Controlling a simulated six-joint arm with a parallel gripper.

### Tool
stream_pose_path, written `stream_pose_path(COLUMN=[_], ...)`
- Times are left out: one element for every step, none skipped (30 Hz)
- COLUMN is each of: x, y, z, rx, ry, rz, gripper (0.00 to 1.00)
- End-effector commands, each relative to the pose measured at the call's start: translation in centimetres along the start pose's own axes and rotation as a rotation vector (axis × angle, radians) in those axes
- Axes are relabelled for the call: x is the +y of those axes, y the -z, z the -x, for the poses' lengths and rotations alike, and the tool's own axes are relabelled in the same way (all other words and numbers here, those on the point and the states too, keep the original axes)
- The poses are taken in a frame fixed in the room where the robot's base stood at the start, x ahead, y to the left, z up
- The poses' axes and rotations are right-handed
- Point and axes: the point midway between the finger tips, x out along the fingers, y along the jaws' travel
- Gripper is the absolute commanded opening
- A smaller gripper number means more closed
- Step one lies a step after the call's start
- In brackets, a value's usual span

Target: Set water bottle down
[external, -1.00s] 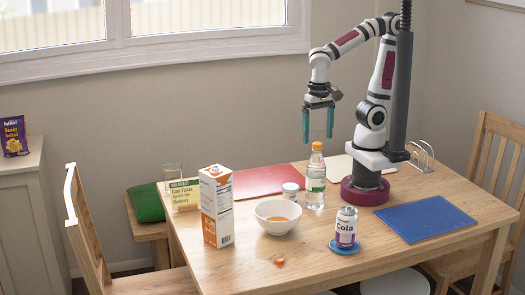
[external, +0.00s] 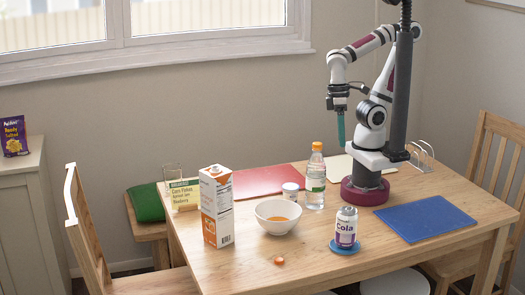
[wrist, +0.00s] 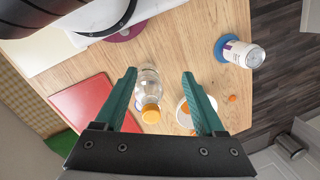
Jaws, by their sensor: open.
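The water bottle (external: 316,178), clear with an orange cap and an orange-green label, stands upright on the wooden table (external: 375,240) just right of the white bowl. In the wrist view the bottle (wrist: 148,88) shows from above, between my fingers in the picture but below them. My gripper (external: 340,128) is raised well above the table, behind and right of the bottle. Its green fingers are apart and empty in the wrist view (wrist: 160,85). In the external view one finger hides the other.
A red mat (external: 262,182) and a blue mat (external: 425,218) lie bare.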

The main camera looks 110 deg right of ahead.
Motion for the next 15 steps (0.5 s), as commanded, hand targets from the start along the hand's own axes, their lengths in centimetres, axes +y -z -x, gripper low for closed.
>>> stream_pose_path(x=[0.0, 0.1, 0.3, 0.5, 0.6, 0.6, 0.3, -0.2, -1.2, -2.2, -3.2, -4.7, -5.7, -6.6, -7.6], y=[-0.2, -0.5, -0.7, -0.8, -0.8, -0.6, -0.3, 0.0, 0.5, 0.7, 0.9, 0.8, 0.7, 0.6, 0.3], z=[-0.1, -0.2, -0.2, -0.2, -0.1, 0.1, 0.4, 0.6, 0.9, 1.1, 1.2, 1.2, 1.2, 1.2, 1.1], rx=[-0.028, -0.060, -0.113, -0.163, -0.216, -0.291, -0.345, -0.397, -0.460, -0.503, -0.542, -0.585, -0.611, -0.631, -0.651], ry=[-0.038, -0.082, -0.163, -0.239, -0.328, -0.456, -0.555, -0.658, -0.795, -0.899, -0.999, -1.122, -1.204, -1.277, -1.355], rz=[0.071, 0.149, 0.296, 0.430, 0.578, 0.784, 0.934, 1.079, 1.258, 1.380, 1.486, 1.606, 1.678, 1.735, 1.793], gripper=[0.72, 0.72, 0.72, 0.72, 0.72, 0.72, 0.72, 0.72, 0.72, 0.72, 0.72, 0.72, 0.72, 0.72, 0.72])
